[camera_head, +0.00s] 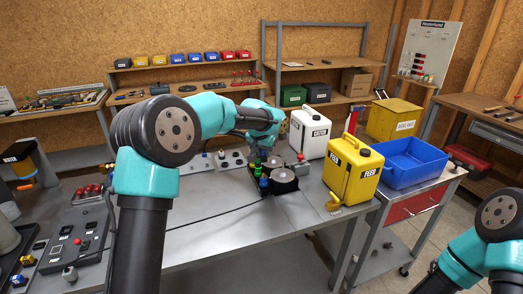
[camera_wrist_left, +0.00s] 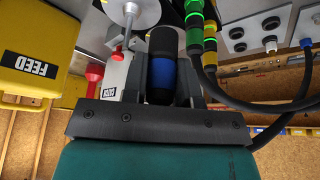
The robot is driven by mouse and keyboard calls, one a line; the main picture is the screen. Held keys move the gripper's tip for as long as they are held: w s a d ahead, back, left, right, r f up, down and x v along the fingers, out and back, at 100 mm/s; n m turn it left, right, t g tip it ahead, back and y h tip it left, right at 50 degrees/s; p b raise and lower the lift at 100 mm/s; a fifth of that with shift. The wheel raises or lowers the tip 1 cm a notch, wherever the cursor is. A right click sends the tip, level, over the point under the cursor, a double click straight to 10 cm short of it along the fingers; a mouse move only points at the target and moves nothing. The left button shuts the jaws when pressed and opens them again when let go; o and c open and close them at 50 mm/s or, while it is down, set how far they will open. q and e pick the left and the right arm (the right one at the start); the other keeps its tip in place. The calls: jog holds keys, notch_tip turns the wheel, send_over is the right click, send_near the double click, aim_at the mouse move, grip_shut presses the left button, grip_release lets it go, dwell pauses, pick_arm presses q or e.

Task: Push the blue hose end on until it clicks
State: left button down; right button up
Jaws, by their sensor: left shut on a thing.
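My left gripper (camera_head: 258,160) reaches over the grey bench to a black unit with round metal discs. In the left wrist view its two fingers (camera_wrist_left: 162,88) are shut on the blue hose end (camera_wrist_left: 163,75), a black cylinder with a blue band. The blue hose end also shows low by the unit in the head view (camera_head: 263,184). Its far end sits close to the unit; I cannot tell whether it is seated. A green hose end (camera_wrist_left: 194,20) and a yellow one (camera_wrist_left: 210,40) stand beside it with black hoses. My right gripper is not in view.

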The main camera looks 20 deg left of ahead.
aim_at(263, 157)
pick_arm(q)
jog(key=shift+f, duration=2.5)
jog(key=shift+f, duration=1.45)
dwell(0.5)
jog(key=c, duration=0.8)
grip_release()
jog(key=shift+r, duration=0.1)
jog(key=v, duration=1.7)
jog(key=shift+s, duration=0.2)
